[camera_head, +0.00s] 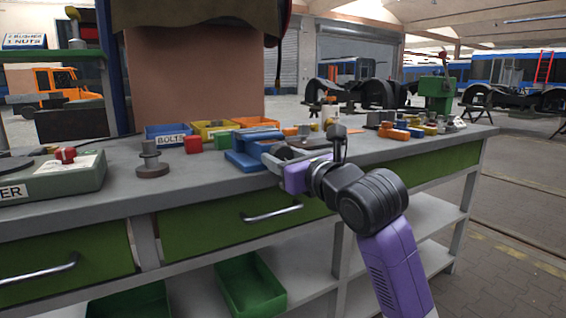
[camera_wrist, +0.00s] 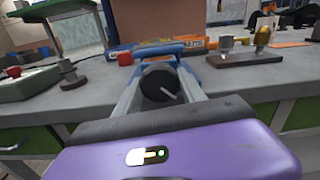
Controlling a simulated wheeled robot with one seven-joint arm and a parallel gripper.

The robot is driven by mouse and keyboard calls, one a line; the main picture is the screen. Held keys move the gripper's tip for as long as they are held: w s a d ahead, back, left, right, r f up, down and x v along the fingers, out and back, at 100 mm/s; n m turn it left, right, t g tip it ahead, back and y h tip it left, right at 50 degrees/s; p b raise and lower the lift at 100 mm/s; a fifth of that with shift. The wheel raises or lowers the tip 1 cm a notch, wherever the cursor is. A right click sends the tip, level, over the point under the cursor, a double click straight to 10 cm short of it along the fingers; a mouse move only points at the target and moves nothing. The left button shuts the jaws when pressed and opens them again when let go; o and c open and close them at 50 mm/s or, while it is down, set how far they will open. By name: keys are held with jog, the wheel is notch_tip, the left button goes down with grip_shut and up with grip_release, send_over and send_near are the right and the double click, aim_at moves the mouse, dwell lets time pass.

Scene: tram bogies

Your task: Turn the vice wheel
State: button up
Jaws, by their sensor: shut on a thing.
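The blue vice (camera_head: 245,158) sits at the front edge of the grey bench; it also shows at the far side of the fingers in the wrist view (camera_wrist: 150,50). Its dark round wheel (camera_wrist: 158,82), with a thin light handle, lies between the grey fingers in the wrist view. My gripper (camera_head: 279,160) reaches the vice from the front right, and its two fingers (camera_wrist: 160,86) are shut on the wheel from either side. In the head view I cannot make out the wheel behind my gripper.
Blue, yellow and orange bins (camera_head: 211,129) stand behind the vice. A dark spool-like part (camera_head: 151,162) and a grey-green box with a red knob (camera_head: 58,176) are to the left. Many small parts crowd the bench on the right. A drawer handle (camera_head: 272,214) juts out below.

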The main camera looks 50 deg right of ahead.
jog(key=o, duration=1.4)
jog(key=shift+p+v, duration=0.6)
jog(key=shift+v, duration=3.3)
